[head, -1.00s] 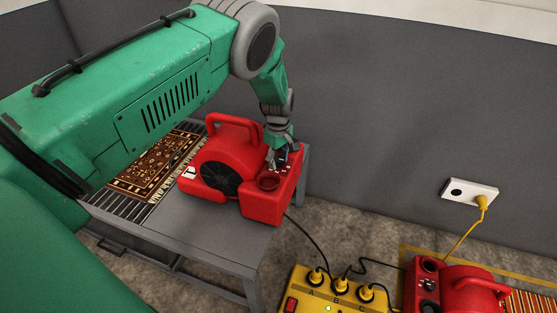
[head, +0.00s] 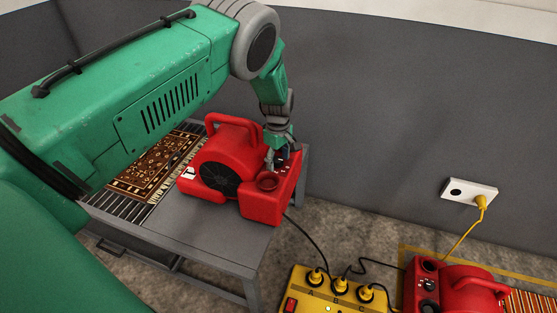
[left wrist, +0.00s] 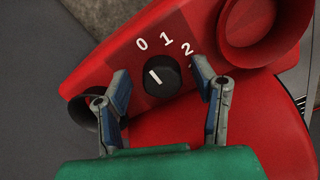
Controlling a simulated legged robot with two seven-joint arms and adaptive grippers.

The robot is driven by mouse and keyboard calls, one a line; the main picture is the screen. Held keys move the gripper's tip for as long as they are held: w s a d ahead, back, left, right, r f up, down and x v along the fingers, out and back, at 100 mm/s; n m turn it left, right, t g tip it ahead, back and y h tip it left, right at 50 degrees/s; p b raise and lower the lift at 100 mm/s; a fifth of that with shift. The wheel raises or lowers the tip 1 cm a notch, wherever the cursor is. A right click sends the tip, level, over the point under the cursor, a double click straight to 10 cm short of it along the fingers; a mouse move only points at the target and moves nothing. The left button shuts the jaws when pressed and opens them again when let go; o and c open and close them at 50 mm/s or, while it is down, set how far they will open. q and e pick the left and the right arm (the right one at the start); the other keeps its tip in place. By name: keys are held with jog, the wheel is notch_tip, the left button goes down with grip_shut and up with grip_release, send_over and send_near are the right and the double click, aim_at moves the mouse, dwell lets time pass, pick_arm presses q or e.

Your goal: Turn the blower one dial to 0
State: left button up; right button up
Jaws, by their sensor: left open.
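A red blower (head: 232,170) stands on the grey table, and its control panel also shows in the left wrist view (left wrist: 115,60). Its black dial (left wrist: 161,76) sits below the white marks 0, 1 and 2. The dial's white line slants up and left, toward the 0 side. My left gripper (head: 277,158) reaches down over the panel. In the left wrist view the left gripper (left wrist: 160,82) is open, with one finger on each side of the dial and visible gaps between. In the head view the dial is mostly hidden by the fingers. My right gripper is not in view.
A patterned rug (head: 160,168) lies on the grey table (head: 225,237) left of the blower. A yellow power box (head: 325,292) with several plugs and a second red blower (head: 468,288) stand at the lower right. A wall socket (head: 468,191) holds a yellow plug.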

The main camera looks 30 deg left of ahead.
aim_at(278, 159)
pick_arm(q)
jog(key=shift+r, duration=0.15)
notch_tip(278, 159, up, 12)
jog(key=shift+f, duration=0.25)
dwell(0.3)
